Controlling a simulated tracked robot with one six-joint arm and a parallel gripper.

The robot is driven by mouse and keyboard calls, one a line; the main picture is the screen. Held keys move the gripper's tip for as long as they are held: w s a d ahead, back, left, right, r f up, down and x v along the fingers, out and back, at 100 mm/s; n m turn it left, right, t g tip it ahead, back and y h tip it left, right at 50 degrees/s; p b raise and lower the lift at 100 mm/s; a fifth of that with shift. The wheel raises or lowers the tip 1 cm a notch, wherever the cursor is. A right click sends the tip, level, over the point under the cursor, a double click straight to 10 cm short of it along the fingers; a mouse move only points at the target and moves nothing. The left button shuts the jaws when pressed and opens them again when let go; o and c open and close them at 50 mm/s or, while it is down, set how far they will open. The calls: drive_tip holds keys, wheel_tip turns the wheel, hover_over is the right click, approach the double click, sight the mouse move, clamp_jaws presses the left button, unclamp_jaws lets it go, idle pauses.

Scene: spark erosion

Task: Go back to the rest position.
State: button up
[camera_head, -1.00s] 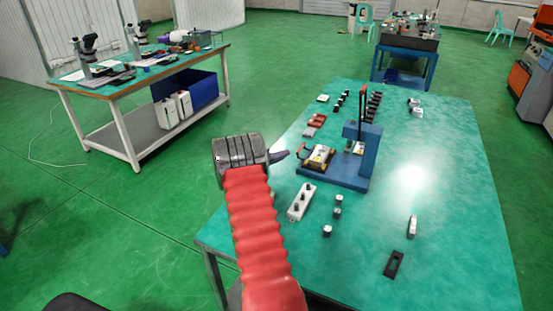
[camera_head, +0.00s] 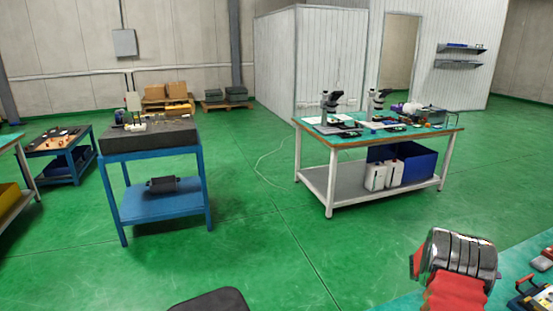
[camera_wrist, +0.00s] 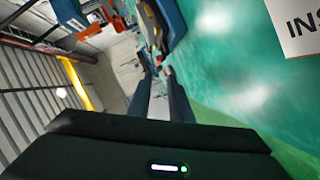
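My gripper (camera_wrist: 159,72) shows in the wrist view with its two dark fingers apart and nothing between them. The green-topped table (camera_head: 530,262) is cut off at the lower right of the head view, beside my wrist. Its top also fills the right of the wrist view (camera_wrist: 215,75), tilted, with a white sign with black letters (camera_wrist: 298,22) at the top right corner.
A white-framed bench (camera_head: 330,195) with microscopes (camera_head: 328,105) stands right of centre, with a blue bin (camera_head: 422,172) below. A blue stand (camera_head: 167,205) with a dark slab is at the left. Open green floor lies between them. A thin cable (camera_head: 268,165) lies on the floor.

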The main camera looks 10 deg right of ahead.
drive_tip(key=s+a+r+n+t+y, duration=0.1)
drive_tip(key=a+r+y, duration=0.1)
drive_tip(key=a+r, duration=0.55)
drive_tip(key=s+a+r+y, duration=0.15)
drive_tip(key=a+r, duration=0.25)
drive_tip(key=a, duration=0.6)
drive_tip(key=a+r+n+t+y, duration=0.1)
drive_tip(key=a+r+y, duration=0.1)
drive_tip(key=a+r, duration=0.55)
drive_tip(key=s+a+n+t+y, duration=0.2)
drive_tip(key=s+a, duration=0.3)
drive_tip(key=a, duration=0.8)
drive_tip(key=s+a+r+n+t+y, duration=0.1)
drive_tip(key=s+a+y, duration=0.3)
drive_tip(key=a, duration=0.8)
drive_tip(key=s+a+r+n+t+y, duration=0.1)
drive_tip(key=s+a+n+t+y, duration=0.2)
drive_tip(key=s+a, duration=0.4)
drive_tip(key=a+y, duration=0.1)
drive_tip(key=a, duration=0.5)
drive_tip(key=shift+s+a, duration=0.3)
drive_tip(key=shift+s, duration=0.05)
